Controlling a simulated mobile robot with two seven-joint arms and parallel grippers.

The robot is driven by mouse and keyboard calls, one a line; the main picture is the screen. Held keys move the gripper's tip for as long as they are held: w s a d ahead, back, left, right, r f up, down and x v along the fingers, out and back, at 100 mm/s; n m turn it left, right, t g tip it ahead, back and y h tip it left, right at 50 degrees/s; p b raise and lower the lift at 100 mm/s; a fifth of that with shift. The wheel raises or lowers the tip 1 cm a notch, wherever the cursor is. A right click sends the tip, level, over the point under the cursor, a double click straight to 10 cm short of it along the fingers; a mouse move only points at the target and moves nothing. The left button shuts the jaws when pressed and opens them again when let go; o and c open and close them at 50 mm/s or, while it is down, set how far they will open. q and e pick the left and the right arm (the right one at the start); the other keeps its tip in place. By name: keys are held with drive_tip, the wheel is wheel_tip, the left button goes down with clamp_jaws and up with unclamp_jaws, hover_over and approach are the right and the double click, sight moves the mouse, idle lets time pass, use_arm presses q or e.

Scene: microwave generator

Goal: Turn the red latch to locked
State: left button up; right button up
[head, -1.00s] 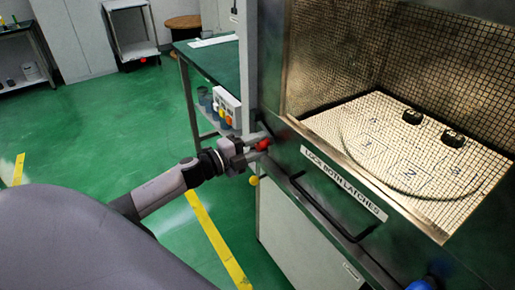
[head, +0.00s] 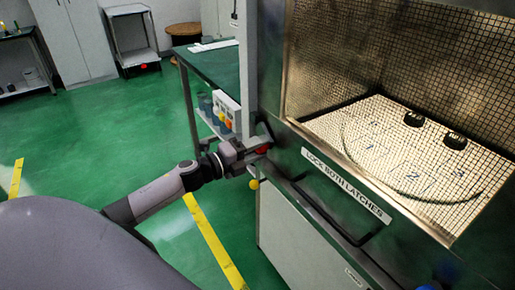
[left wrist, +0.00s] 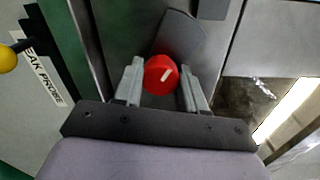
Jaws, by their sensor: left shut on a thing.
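The red latch (head: 262,150) is on the left front edge of the microwave cabinet, left of the "LOCK BOTH LATCHES" label (head: 347,184). My left gripper (head: 261,146) is shut on it and partly hides it in the head view. In the left wrist view the latch shows as a round red knob (left wrist: 161,75) with a white mark that slants up to the right. The two fingers of my left gripper (left wrist: 161,84) stand on either side of the knob. My right gripper is not in view.
A black handle bar (head: 335,215) runs along the cabinet front. A yellow ball-ended probe (head: 253,184) hangs below the latch, close to my gripper. A green-topped bench (head: 208,66) stands behind. Green floor is open to the left.

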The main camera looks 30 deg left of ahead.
use_arm(q)
drive_tip(key=shift+f, duration=0.1)
drive_tip(key=o, duration=1.1)
drive_tip(key=shift+c, duration=0.2)
drive_tip(key=v, duration=0.7)
drive_tip(key=shift+b, duration=0.3)
drive_tip(key=shift+s, duration=0.1)
drive_tip(key=s+d+f+n+g+y+p, duration=0.2)
drive_tip(key=s+d+f+n, duration=0.5)
drive_tip(key=n, duration=0.4)
drive_tip(key=s+d+f+n+g+y+p, duration=0.2)
drive_tip(key=s+d+f+n+g+p, duration=0.1)
drive_tip(key=s+d+f+n, duration=0.5)
drive_tip(key=s+d+n+g, duration=0.1)
drive_tip(key=s+d+n, duration=0.1)
drive_tip(key=s+n, duration=0.1)
drive_tip(key=shift+s+y, duration=0.3)
drive_tip(key=shift+s, duration=0.3)
